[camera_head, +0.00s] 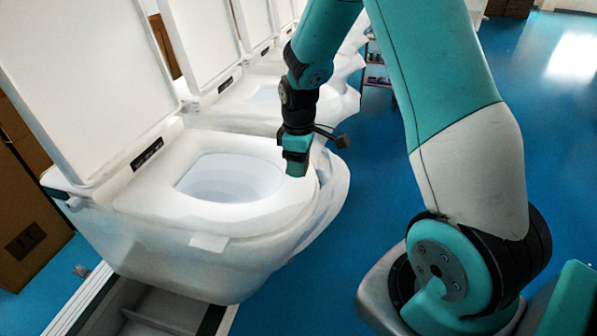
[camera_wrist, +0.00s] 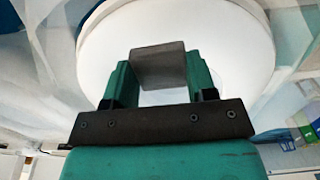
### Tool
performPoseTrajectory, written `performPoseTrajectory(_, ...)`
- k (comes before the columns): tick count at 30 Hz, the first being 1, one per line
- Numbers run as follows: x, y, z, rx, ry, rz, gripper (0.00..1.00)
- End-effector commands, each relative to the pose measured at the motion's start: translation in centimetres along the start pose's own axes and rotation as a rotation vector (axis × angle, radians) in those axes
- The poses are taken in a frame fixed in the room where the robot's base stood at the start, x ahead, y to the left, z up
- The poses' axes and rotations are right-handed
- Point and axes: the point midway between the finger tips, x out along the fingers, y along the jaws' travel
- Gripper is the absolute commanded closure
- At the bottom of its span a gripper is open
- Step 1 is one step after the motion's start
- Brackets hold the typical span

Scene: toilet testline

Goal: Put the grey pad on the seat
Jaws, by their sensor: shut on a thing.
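My gripper (camera_wrist: 158,85) is shut on the grey pad (camera_wrist: 158,66), which sits between the two green fingers in the wrist view. In the head view my gripper (camera_head: 296,160) points down at the right part of the nearest toilet's white seat (camera_head: 150,195). The pad is hidden in the head view behind the gripper. The seat (camera_wrist: 100,55) also fills the background of the wrist view, around and behind the pad. I cannot tell whether the pad touches the seat.
The nearest toilet's lid (camera_head: 85,75) stands raised at the left. A row of more toilets (camera_head: 255,95) runs behind.

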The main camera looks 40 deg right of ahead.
Motion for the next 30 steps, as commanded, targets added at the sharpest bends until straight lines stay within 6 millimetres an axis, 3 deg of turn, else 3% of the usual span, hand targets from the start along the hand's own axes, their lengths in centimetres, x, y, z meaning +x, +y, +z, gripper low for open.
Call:
performPoseTrajectory(9, 3.8, -0.1, -0.1, -0.002, -0.002, -0.002, 0.7)
performPoseTrajectory(21, 4.5, -0.1, -0.1, -0.003, 0.0, 0.0, 0.7)
performPoseTrajectory(22, 4.4, -0.1, -0.1, -0.003, 0.0, 0.001, 0.44)
performPoseTrajectory(24, 4.4, -0.1, -0.1, -0.003, 0.0, 0.001, 0.28)
performPoseTrajectory(25, 4.4, -0.1, -0.1, -0.003, 0.0, 0.001, 0.23)
performPoseTrajectory(30, 4.4, -0.1, -0.1, -0.003, 0.0, 0.0, 0.23)
